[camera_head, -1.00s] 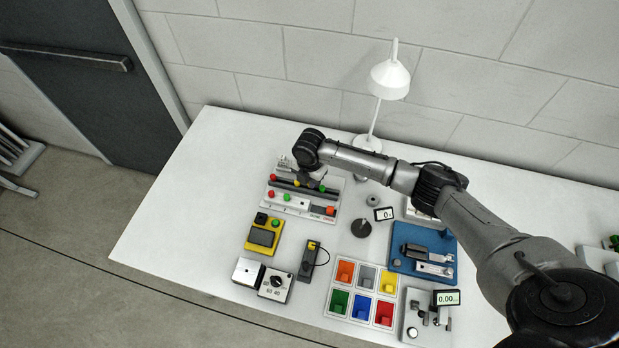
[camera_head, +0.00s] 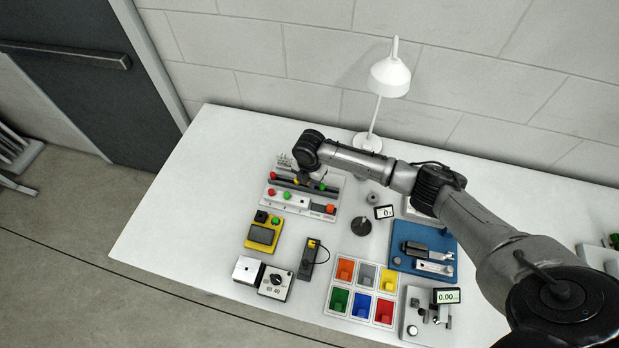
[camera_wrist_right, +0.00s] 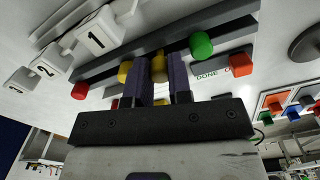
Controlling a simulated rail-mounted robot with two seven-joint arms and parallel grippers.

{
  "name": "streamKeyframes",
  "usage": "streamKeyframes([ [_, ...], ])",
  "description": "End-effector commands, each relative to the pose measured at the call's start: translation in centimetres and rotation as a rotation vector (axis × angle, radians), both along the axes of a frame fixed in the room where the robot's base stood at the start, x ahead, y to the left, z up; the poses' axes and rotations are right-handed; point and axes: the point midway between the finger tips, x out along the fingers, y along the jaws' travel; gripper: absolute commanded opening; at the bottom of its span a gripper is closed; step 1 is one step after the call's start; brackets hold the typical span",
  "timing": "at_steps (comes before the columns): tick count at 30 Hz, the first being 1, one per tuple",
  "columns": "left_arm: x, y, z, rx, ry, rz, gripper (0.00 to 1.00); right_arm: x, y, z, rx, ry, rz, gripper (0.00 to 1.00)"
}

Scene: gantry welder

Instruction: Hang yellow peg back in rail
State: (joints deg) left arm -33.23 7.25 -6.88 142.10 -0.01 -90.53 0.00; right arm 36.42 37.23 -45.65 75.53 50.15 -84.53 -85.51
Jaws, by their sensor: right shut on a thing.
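My right gripper (camera_wrist_right: 162,84) is shut on a yellow peg (camera_wrist_right: 159,67), held between its two dark fingers. In the right wrist view the held peg is in front of the dark rail (camera_wrist_right: 228,18); I cannot tell whether it is seated. Another yellow peg (camera_wrist_right: 125,72) is just left of the fingers. A red peg (camera_wrist_right: 80,90) is at the rail's left and a green peg (camera_wrist_right: 201,44) at its right. In the head view my right gripper is over the peg board (camera_head: 334,186), mostly hidden by its wrist. My left gripper is not in view.
White number tags (camera_wrist_right: 97,39) stand behind the rail. An orange block (camera_wrist_right: 240,65) is at the board's front right. A yellow device (camera_head: 263,235), colored bins (camera_head: 363,290), a blue fixture (camera_head: 423,262) and a lamp (camera_head: 388,78) are nearby. The table's left side is clear.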

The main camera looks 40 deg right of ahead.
Motion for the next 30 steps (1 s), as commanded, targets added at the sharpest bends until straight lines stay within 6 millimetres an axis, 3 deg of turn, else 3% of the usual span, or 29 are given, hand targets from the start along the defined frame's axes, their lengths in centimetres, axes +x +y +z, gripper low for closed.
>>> streamKeyframes([
  [30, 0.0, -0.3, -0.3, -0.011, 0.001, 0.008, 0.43, 0.0, 0.0, -1.2, 0.000, 0.001, 0.000, 0.00],
])
